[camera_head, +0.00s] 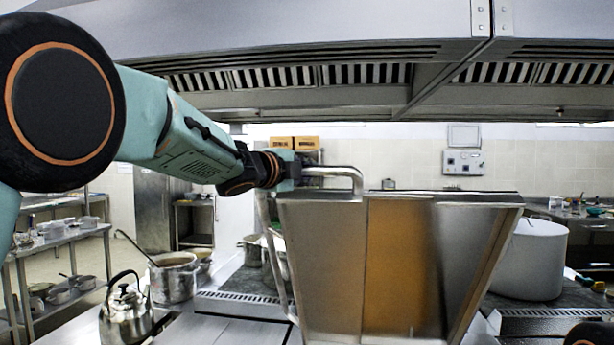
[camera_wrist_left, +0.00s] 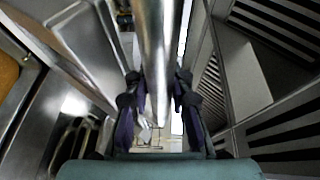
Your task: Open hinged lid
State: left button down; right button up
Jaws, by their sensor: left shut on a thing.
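The hinged lid (camera_head: 400,265) is a large steel panel with side walls, raised and tilted up in the middle of the head view. Its inner face shows a brownish reflection. A bent tubular handle (camera_head: 345,173) rises at its top left edge. My left gripper (camera_head: 291,171) is at the left end of this handle. In the left wrist view the handle bar (camera_wrist_left: 157,45) runs between the two dark fingers of the left gripper (camera_wrist_left: 155,88), which are shut on it.
A steel extractor hood (camera_head: 300,40) hangs low above the lid. A kettle (camera_head: 126,310) and a pot with a ladle (camera_head: 174,280) stand at the left. A large pale stockpot (camera_head: 533,260) stands right of the lid. A shelf rack (camera_head: 65,255) is at far left.

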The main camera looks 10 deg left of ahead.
pick_arm(q)
jog(key=shift+w+r, duration=0.15)
jog(key=shift+r, duration=0.15)
jog(key=c, duration=1.7)
grip_release()
jog(key=o, duration=0.5)
jog(key=shift+s+a+r, duration=0.1)
jog(key=shift+s, duration=0.3)
jog(key=shift+o, duration=0.2)
jog(key=shift+w+f, duration=0.25)
jog(key=shift+w, duration=0.1)
jog(key=shift+s, duration=0.2)
jog(key=v, duration=1.1)
jog(key=shift+s, duration=0.3)
